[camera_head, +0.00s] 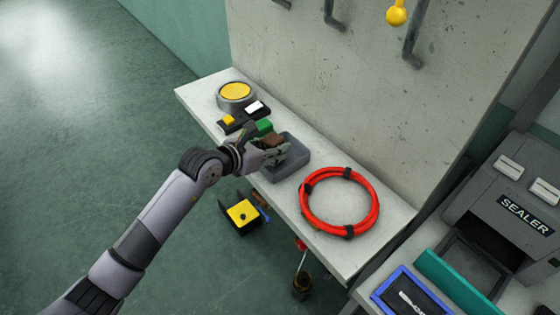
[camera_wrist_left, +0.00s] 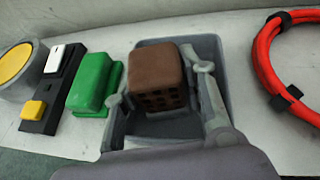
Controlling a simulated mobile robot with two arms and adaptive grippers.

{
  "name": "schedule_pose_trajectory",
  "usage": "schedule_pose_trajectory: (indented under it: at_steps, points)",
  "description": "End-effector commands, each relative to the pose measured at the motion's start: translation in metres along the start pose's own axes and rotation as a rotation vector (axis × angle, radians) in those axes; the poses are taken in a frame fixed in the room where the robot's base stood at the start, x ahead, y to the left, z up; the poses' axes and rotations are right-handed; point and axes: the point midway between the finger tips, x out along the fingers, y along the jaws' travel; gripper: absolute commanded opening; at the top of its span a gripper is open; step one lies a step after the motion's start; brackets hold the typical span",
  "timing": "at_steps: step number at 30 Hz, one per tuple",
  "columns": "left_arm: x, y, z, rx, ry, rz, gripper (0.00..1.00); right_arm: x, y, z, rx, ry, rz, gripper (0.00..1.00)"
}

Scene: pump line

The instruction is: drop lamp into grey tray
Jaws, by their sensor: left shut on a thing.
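My left gripper (camera_head: 276,153) is shut on a brown block (camera_wrist_left: 157,72) with a dark grid on its lower face, possibly the lamp; I cannot tell for sure. In the left wrist view the fingers are on either side of it. The brown block also shows in the head view (camera_head: 272,140), partly hidden by the gripper. The grey tray (camera_head: 301,153) is on the pale shelf, and the held block appears over it. In the left wrist view the tray (camera_wrist_left: 217,50) surrounds the block; its floor looks empty where visible. My right gripper is not in view.
A green block (camera_wrist_left: 92,84) stands left of the tray. Beyond it are a black strip (camera_wrist_left: 48,112) with white and yellow buttons and a round yellow-topped thing (camera_head: 236,93). A red coiled hose (camera_head: 374,208) lies right of the tray. A wall panel (camera_head: 350,90) rises behind.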

Motion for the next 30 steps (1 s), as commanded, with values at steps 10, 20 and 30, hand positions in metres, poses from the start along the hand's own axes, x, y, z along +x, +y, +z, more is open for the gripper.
schedule_pose_trajectory:
  at_steps: [10,20,30]
  points:
    - [-0.0002,0.0001,0.0007,0.000,-0.001,0.000,0.46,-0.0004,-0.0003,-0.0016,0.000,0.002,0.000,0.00]
    - [-0.0003,0.0008,0.0005,0.001,0.000,0.001,0.61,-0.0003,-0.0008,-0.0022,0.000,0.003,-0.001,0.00]
    - [-0.0069,0.0008,-0.0007,0.000,0.001,0.001,0.61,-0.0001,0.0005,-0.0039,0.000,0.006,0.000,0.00]
